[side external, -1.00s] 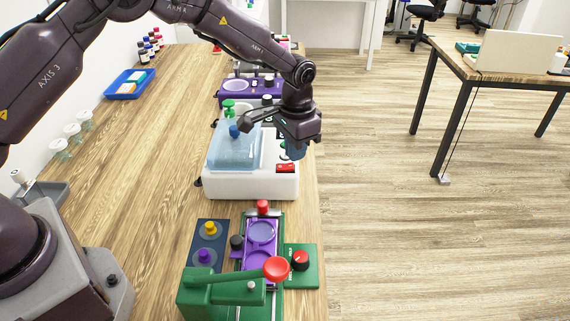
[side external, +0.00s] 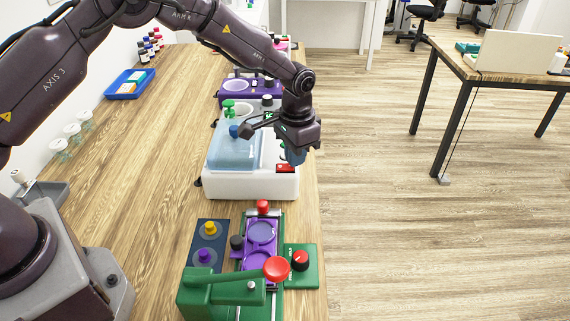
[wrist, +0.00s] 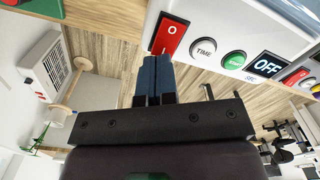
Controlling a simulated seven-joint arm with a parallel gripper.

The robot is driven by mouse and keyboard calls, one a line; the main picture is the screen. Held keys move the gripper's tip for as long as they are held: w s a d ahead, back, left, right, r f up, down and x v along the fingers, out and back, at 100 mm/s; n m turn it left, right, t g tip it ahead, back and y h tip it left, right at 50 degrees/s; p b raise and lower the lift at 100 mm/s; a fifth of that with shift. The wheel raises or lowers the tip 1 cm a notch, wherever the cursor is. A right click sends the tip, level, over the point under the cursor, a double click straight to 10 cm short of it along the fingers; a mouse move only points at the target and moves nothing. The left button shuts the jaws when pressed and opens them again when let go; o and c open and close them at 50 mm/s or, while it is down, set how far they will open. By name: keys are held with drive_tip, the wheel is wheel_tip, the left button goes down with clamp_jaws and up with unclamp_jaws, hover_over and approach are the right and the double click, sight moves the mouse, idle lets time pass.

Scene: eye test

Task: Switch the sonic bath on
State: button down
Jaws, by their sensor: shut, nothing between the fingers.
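The sonic bath is a white box (side external: 225,188) with a translucent blue lid (side external: 232,155) on the bench. Its red rocker switch (side external: 285,168), marked O and I, is at the front right corner of its top; it also shows in the wrist view (wrist: 171,33). The bath's display (wrist: 266,66) reads OFF. My gripper (side external: 294,157) is over the bath's right side with its blue fingers shut and empty. In the wrist view the fingertips (wrist: 157,60) overlap the switch's near end; I cannot tell whether they touch it.
Beside the switch are a white TIME button (wrist: 203,46) and a green button (wrist: 234,60). A green press with a red knob (side external: 277,268) stands in front of the bath. A purple device (side external: 235,92) stands behind.

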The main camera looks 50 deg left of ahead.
sight(286, 174)
drive_tip(key=shift+f, duration=0.4)
drive_tip(key=shift+r, duration=0.1)
wheel_tip(286, 174, up, 7)
idle(0.8)
drive_tip(key=s, duration=0.1)
drive_tip(key=s+f, duration=0.1)
drive_tip(key=shift+s+a+f+g, duration=0.15)
drive_tip(key=shift+s+g, duration=0.15)
drive_tip(key=s+a+r+n+t, duration=0.1)
drive_tip(key=s+a+r+t, duration=0.2)
drive_tip(key=s+r, duration=0.7)
drive_tip(key=s+a+r+n+t, duration=0.2)
drive_tip(key=s+r, duration=0.8)
drive_tip(key=s, duration=0.7)
drive_tip(key=shift+s+a+t, duration=0.3)
drive_tip(key=shift+a+t, duration=0.3)
drive_tip(key=shift+a, duration=0.35)
